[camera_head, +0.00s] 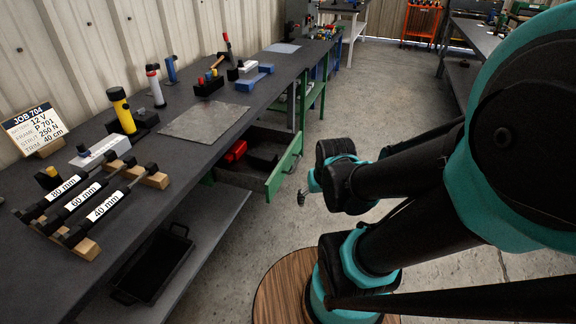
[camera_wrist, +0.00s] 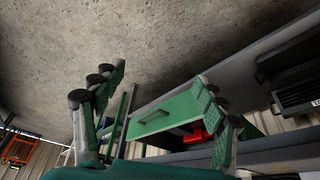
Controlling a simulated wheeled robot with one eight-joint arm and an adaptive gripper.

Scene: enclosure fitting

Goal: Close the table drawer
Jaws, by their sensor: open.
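The table drawer (camera_head: 285,166) is pulled out from under the long grey workbench, with its green front facing the aisle. A red object (camera_head: 236,151) and a black object (camera_head: 262,160) lie inside it. In the wrist view, the green drawer front (camera_wrist: 172,115) with its handle (camera_wrist: 152,117) shows between my fingers. My gripper (camera_wrist: 158,78) is open and empty there, its fingers spread apart. In the head view, only a small part of my gripper (camera_head: 302,197) shows, just right of the drawer front; my arm hides the rest. I see no contact with the drawer.
The workbench (camera_head: 215,100) runs along the left wall, with tools, labelled struts (camera_head: 75,203) and a job card (camera_head: 33,124) on top. A black tray (camera_head: 153,264) sits on the lower shelf. The concrete floor (camera_head: 345,100) beyond the drawer is clear.

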